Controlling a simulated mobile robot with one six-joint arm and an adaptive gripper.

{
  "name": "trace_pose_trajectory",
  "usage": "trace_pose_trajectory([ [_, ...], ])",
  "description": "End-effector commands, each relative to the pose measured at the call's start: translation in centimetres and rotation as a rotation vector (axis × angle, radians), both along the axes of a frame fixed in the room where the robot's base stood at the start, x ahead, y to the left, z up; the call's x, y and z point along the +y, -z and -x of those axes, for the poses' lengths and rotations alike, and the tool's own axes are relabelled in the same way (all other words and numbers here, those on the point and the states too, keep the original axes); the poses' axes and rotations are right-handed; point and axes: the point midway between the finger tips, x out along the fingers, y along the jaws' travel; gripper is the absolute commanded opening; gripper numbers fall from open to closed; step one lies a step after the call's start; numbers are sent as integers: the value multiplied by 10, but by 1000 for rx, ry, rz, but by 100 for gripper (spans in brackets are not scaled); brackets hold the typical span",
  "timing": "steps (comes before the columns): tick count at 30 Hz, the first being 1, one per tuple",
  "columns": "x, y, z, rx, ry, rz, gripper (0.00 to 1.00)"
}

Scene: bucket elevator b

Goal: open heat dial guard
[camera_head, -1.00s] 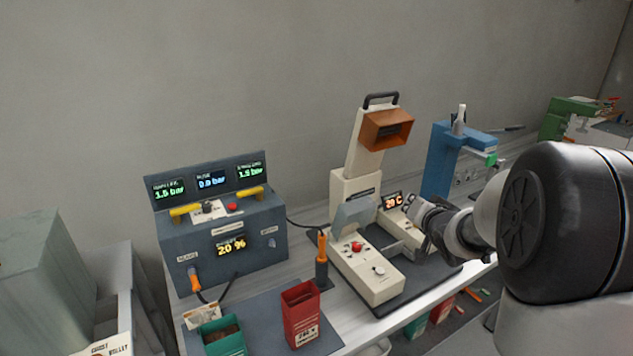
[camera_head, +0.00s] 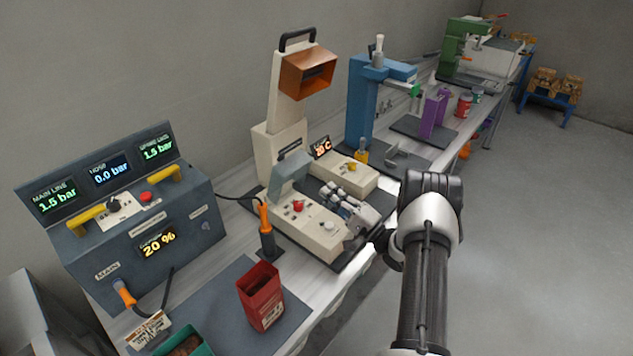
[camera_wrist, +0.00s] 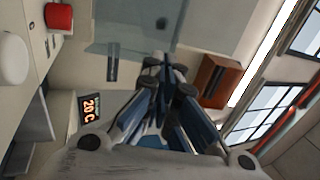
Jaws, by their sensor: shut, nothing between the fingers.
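The guard (camera_head: 288,172) is a pale grey-green, see-through flap on the cream heater unit (camera_head: 303,232). It stands tilted up above the front control box, behind a red knob (camera_head: 297,206). Its clear panel shows along the top of the wrist view (camera_wrist: 130,35). My gripper (camera_head: 333,191) is shut and empty, just right of the guard and over the space between the unit's two cream boxes. In the wrist view my closed fingertips (camera_wrist: 165,72) overlap the panel's lower edge; I cannot tell whether they touch it. A white dial (camera_head: 330,227) sits at the control box's front.
The orange heater head (camera_head: 308,75) overhangs the unit. A display reading 20 C (camera_wrist: 88,108) is close to my fingers. An orange-handled tool (camera_head: 265,220) stands upright at left, near a red bin (camera_head: 261,296). A blue press (camera_head: 365,100) stands behind right. Open floor lies right.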

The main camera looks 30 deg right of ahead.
Motion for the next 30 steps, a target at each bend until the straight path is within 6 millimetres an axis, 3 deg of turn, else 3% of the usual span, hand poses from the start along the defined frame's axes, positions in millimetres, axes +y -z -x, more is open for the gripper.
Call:
trace_pose_trajectory([
  [9, 24, -22, -61, -2, -3, 5, 0],
  [15, 35, -33, -92, 0, -2, 3, 0],
  [21, 40, -39, -107, 0, 0, 2, 0],
  [30, 40, -40, -109, 1, 1, 2, 0],
])
